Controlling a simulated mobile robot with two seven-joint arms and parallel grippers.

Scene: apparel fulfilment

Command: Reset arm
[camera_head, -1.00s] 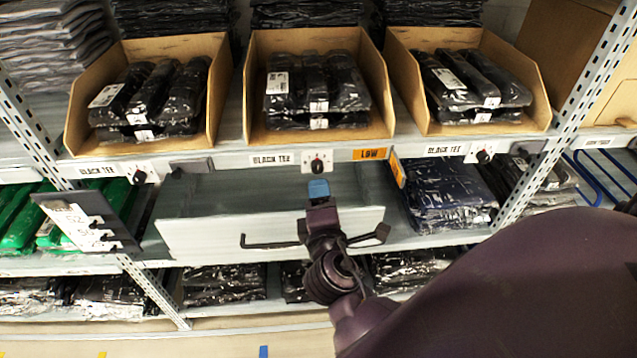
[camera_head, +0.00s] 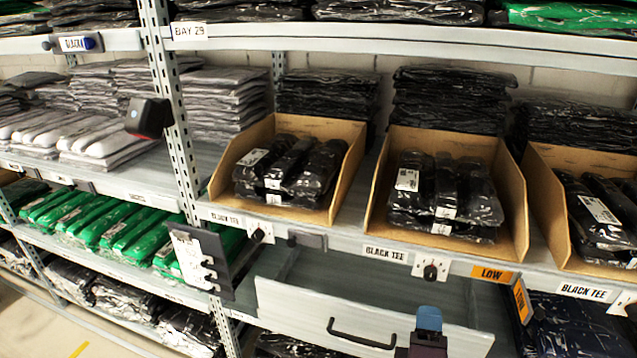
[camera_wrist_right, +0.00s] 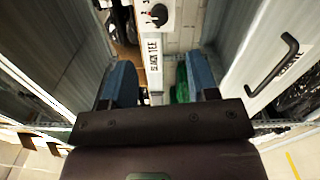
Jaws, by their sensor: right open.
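My right gripper (camera_head: 429,325) shows at the bottom of the head view, in front of the open grey drawer (camera_head: 300,308). Only its blue tip and dark body show there. In the right wrist view its two blue fingers (camera_wrist_right: 160,85) stand wide apart with nothing held between them. The drawer's dark handle (camera_head: 362,336) is left of the gripper in the head view and right of the fingers in the wrist view (camera_wrist_right: 272,72). The gripper looks apart from the handle. My left gripper is not in view.
Open cardboard bins of black packed tees, one bin (camera_head: 378,205) among them, line the shelf above the drawer. A dark card holder (camera_head: 200,262) juts out at the drawer's left. Green packs (camera_head: 115,228) fill a shelf at left. A shelf upright (camera_head: 176,120) stands left.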

